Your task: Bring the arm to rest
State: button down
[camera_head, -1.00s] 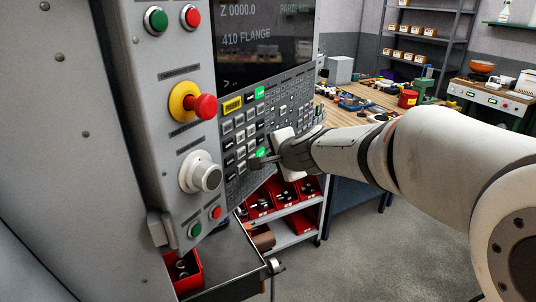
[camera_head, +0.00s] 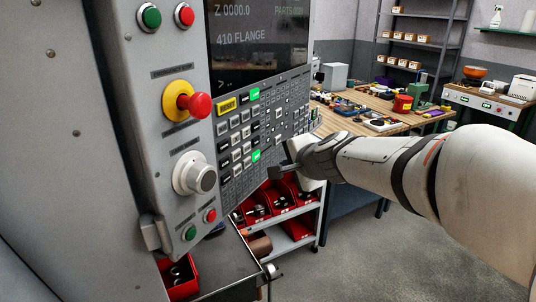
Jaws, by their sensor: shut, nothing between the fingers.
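My gripper (camera_head: 278,171) is at the centre of the view, at the end of my white arm, which reaches in from the right. Its fingers are shut and hold nothing. It is in front of the lower right part of the machine's key panel (camera_head: 238,140), to the right of a lit green key (camera_head: 256,155). A small gap seems to show between the fingertips and the keys. The wrist hides part of the panel's lower right edge.
A red emergency stop (camera_head: 199,104) and a grey knob (camera_head: 203,177) stick out at left. Below are a tray (camera_head: 240,262) with a red bin (camera_head: 178,277) and a cart with red bins (camera_head: 283,199). A cluttered workbench (camera_head: 345,120) stands behind. Open floor (camera_head: 400,240) lies at lower right.

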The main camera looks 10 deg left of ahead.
jog(key=s+d+f+n+g+h, duration=0.2)
jog(key=s+d, duration=0.3)
jog(key=s, duration=0.3)
jog(key=s+d+f+n+g+h, duration=0.2)
jog(key=s+d+f+n, duration=0.3)
jog(key=s, duration=0.3)
jog(key=s+d+f+n+g+h, duration=0.1)
jog(key=s+d+f+n+g, duration=0.1)
jog(key=s+d, duration=0.4)
jog(key=s+f+n, duration=0.1)
jog(key=s, duration=0.2)
jog(key=shift+d+f+n+g+h+b, duration=0.15)
jog(key=shift+f+n+g+h+b, duration=0.15)
jog(key=shift+f+h, duration=0.1)
